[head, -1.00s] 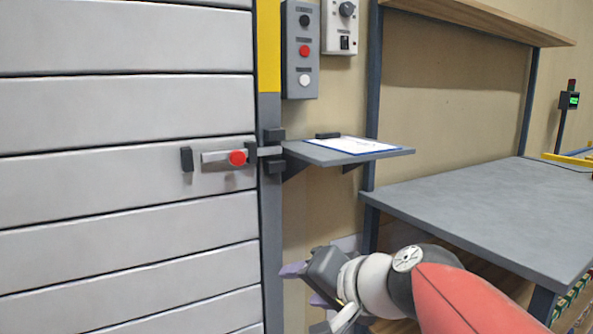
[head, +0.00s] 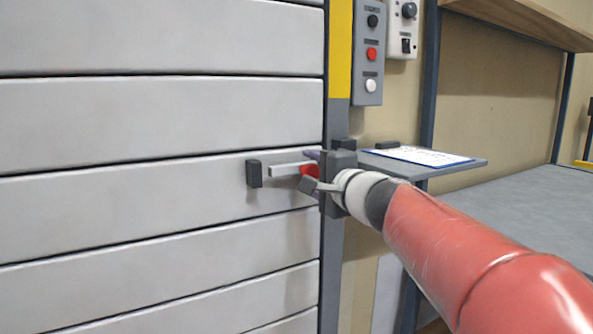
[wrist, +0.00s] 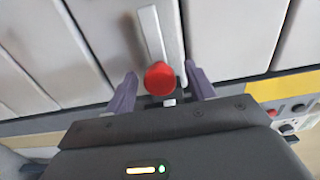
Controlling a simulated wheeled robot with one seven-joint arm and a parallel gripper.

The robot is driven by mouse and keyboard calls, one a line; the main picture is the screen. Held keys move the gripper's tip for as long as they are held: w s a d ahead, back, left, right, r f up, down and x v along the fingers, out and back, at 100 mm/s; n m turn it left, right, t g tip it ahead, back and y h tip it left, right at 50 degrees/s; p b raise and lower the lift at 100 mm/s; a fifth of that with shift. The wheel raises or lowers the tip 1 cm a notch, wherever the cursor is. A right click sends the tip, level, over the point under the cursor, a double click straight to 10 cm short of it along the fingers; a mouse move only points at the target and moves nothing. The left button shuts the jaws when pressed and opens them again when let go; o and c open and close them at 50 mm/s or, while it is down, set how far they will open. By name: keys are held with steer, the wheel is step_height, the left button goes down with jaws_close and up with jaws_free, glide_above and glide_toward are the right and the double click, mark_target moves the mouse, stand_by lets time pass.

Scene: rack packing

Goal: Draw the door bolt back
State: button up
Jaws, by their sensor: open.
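The door bolt is a light grey bar (head: 287,169) on the slatted door (head: 150,110), with a red knob (head: 309,171) at its right end. A dark block (head: 254,173) stands at its left end. My gripper (head: 312,170) is at the knob, open, and hides part of it and the keeper on the door post. In the wrist view the red knob (wrist: 159,78) lies between my two purple fingers (wrist: 161,88), with a gap on each side. The bar (wrist: 158,35) runs away from the knob there.
A small shelf (head: 475,163) with a clipboard (head: 425,155) sits right of the post, close behind my wrist. A button box (head: 369,60) hangs above. A grey workbench (head: 530,200) stands at the right. The door face left of the bolt is clear.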

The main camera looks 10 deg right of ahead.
steer(key=shift+w+a, duration=0.1)
steer(key=shift+w, duration=0.25)
